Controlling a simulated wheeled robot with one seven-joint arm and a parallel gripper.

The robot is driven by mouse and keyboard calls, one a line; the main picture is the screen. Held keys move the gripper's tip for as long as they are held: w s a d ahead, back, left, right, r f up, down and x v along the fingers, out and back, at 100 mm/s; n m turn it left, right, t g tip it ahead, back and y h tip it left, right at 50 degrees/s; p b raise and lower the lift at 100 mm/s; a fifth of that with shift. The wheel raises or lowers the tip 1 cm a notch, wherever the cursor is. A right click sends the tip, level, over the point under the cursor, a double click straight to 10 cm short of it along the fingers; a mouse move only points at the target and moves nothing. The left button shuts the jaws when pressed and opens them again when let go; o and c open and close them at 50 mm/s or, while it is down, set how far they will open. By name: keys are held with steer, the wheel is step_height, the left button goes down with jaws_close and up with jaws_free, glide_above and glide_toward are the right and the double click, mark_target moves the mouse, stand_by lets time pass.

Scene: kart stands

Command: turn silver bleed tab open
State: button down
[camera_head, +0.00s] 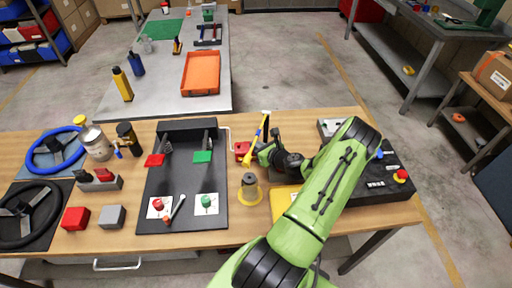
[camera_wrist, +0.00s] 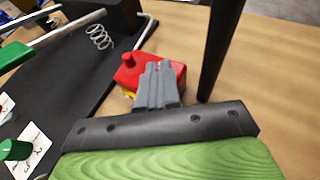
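A red block (camera_head: 242,150) stands on the wooden table just right of the black board. In the wrist view the red block (camera_wrist: 128,72) has a round red knob on top and a bit of yellow low at its side. I cannot make out a silver tab on it; my fingers cover its near side. My gripper (camera_head: 256,152) is at the block's right side, reaching left. In the wrist view the grey fingers of my gripper (camera_wrist: 160,68) are close together, right in front of the block. Whether anything thin is between them is hidden.
The black board (camera_head: 185,180) with a spring and pale tube lies left. A yellow-based cylinder (camera_head: 249,190) stands in front. A black control box (camera_head: 385,180) is right.

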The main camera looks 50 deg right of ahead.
steer(key=n+y+b, duration=0.1)
steer(key=n+y, duration=0.1)
steer(key=d+n+y+b, duration=0.1)
steer(key=n+y+b, duration=0.1)
steer(key=y, duration=0.1)
steer(key=shift+f+t, duration=0.15)
steer(key=shift+t, duration=0.15)
steer(key=shift+w+d+n+g+y+b, duration=0.1)
steer(key=shift+n+g+y+b, duration=0.1)
steer(key=shift+n+y+b, duration=0.45)
steer(key=shift+d+n+g+y+b, duration=0.2)
steer(key=shift+n+y+b, duration=0.2)
steer(key=shift+n+y, duration=0.45)
steer(key=shift+w+d+n+g+y+b, duration=0.1)
steer(key=shift+n+g+y+b, duration=0.1)
steer(key=shift+n+y+b, duration=0.5)
steer(key=shift+y, duration=0.3)
steer(key=c, duration=1.8)
jaws_free()
steer(key=o, duration=0.5)
steer(key=shift+a, duration=0.1)
steer(key=shift+r, duration=0.2)
steer(key=shift+h+p, duration=0.4)
